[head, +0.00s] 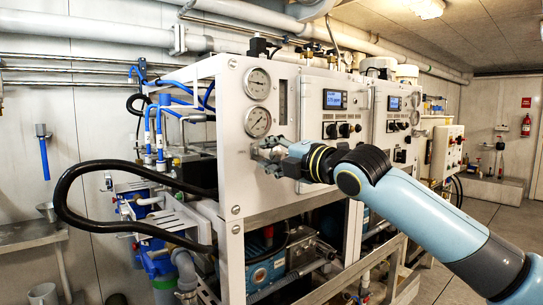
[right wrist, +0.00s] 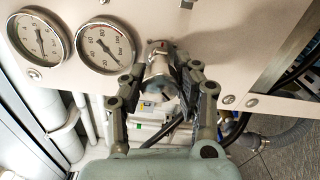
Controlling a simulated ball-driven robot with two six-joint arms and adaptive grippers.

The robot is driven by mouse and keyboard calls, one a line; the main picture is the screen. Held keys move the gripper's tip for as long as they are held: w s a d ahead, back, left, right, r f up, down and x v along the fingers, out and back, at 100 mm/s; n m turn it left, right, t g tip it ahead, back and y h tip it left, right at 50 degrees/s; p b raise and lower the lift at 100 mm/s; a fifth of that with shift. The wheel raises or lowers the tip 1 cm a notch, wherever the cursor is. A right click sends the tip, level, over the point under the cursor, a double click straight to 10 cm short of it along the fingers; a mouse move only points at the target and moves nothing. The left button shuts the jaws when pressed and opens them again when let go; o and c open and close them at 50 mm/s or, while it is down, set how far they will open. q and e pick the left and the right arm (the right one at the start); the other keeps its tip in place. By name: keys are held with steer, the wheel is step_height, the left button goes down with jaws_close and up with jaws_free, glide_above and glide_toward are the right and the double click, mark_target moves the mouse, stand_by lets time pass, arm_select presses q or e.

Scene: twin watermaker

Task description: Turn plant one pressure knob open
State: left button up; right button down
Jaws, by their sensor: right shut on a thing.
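The plant one pressure knob (right wrist: 157,62) is a silvery metal knob on the white panel (head: 237,165), below the two round gauges in the head view. My right gripper (right wrist: 162,82) has its two fingers on either side of the knob and is shut on it. In the head view my right gripper (head: 268,157) is at the panel just below the lower gauge (head: 258,122) and mostly hides the knob. The knob's turn position cannot be read. My left gripper is not in view.
The upper gauge (head: 257,84) sits above the lower one. Two displays (head: 335,99) and black switches (head: 338,130) are to the right. A thick black hose (head: 75,205) loops at the left. A metal rail (head: 350,275) runs below my right arm.

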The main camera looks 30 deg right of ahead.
mark_target(276, 156)
steer(key=shift+f, duration=0.2)
steer(key=c, duration=0.9)
jaws_free()
steer(key=shift+r, duration=0.1)
steer(key=shift+s, duration=0.1)
steer(key=s, duration=0.6)
steer(key=shift+s+d, duration=0.2)
steer(key=shift+d, duration=0.15)
steer(key=shift+s, duration=0.45)
